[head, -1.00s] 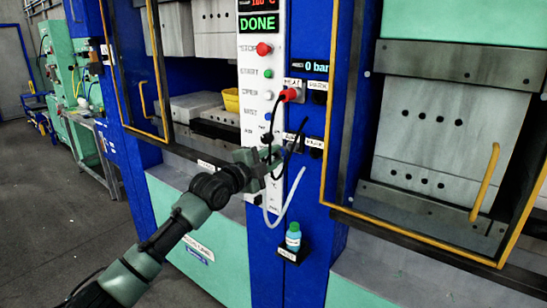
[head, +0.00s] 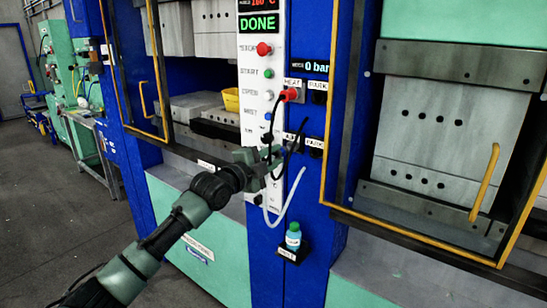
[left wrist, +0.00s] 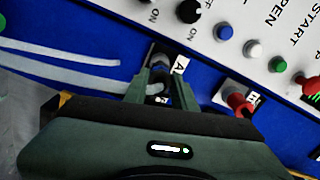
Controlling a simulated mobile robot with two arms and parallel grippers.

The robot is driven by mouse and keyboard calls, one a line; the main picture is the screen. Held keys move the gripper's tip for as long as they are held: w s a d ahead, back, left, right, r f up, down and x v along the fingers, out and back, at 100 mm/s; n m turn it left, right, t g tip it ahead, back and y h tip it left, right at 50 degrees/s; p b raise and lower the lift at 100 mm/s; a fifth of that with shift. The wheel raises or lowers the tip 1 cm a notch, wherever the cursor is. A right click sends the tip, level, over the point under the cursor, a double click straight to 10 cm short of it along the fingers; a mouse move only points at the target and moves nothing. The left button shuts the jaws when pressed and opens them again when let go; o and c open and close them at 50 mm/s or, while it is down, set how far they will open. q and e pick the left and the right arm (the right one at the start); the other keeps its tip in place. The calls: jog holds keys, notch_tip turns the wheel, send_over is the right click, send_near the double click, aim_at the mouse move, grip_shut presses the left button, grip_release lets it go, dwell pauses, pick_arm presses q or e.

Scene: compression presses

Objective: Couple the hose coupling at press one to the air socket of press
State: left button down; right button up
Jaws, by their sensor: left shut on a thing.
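My left gripper (head: 266,163) is in front of the press's control column, close to the socket plates. In the left wrist view its two fingers (left wrist: 158,88) are shut around the hose coupling, of which only a small dark and pale part shows between them. The air socket's plate (left wrist: 179,66), with a label starting with "A", lies just beyond the fingertips. Whether coupling and socket touch is hidden. My right gripper is not in view.
A red plug (head: 289,95) with a black cable sits in the heat socket above. A small bottle (head: 293,236) stands on a black shelf (head: 294,252) below. Yellow-framed press doors flank the column. The display (head: 259,23) reads DONE; a gauge (head: 311,66) reads 0 bar.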

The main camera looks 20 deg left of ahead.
aim_at(276, 154)
pick_arm(q)
jog(key=shift+b+x, duration=0.5)
jog(key=shift+x, duration=1)
jog(key=shift+r, duration=0.15)
jog(key=c, duration=1.4)
grip_release()
jog(key=shift+w, duration=0.1)
jog(key=o, duration=0.3)
jog(key=shift+w+d, duration=0.1)
jog(key=shift+o, duration=0.2)
jog(key=shift+s+f, duration=0.25)
jog(key=shift+s, duration=0.1)
jog(key=b+v, duration=0.2)
jog(key=v, duration=0.5)
jog(key=shift+r, duration=0.15)
